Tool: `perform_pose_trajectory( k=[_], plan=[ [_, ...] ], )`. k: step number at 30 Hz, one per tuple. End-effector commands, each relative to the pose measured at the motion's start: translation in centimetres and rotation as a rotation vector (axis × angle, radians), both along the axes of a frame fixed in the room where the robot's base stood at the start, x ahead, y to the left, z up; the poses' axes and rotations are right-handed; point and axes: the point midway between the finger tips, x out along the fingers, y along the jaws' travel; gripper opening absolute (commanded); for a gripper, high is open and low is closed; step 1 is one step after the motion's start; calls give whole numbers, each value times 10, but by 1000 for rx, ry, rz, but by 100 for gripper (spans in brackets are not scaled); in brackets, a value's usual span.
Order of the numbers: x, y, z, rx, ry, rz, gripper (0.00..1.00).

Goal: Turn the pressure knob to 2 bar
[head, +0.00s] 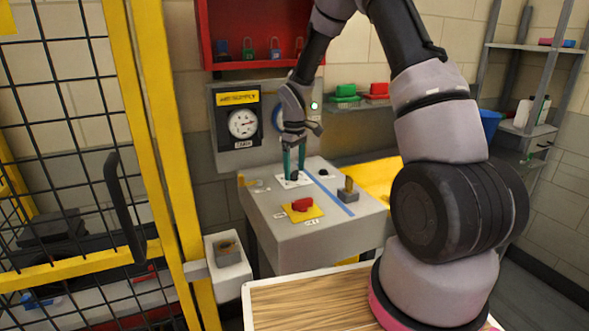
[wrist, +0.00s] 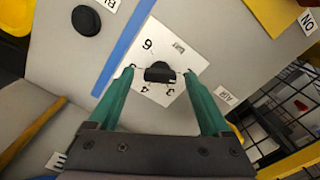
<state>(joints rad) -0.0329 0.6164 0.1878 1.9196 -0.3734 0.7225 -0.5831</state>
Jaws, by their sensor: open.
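The pressure knob is a black knob (wrist: 160,72) on a white dial plate (wrist: 150,45) with printed numbers; 6, 4 and 3 can be made out. Its pointer setting cannot be read. In the head view the knob (head: 295,176) sits on top of the grey console (head: 270,232). My gripper (wrist: 159,74) has teal fingers, spread apart with one on each side of the knob. The gripper (head: 294,172) points down at the plate in the head view. Whether the fingers touch the knob cannot be told. A round gauge (head: 242,123) hangs under the yellow air supply label (head: 238,98); its reading is too small.
A yellow-framed mesh fence (head: 165,150) stands left. A wooden-topped surface (head: 310,300) is in front.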

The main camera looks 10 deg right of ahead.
Motion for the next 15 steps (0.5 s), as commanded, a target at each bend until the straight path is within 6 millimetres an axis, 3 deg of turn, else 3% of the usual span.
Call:
perform_pose_trajectory(
  k=[15],
  plan=[
    [1,0,91,0,-5,0,82]
  ],
)
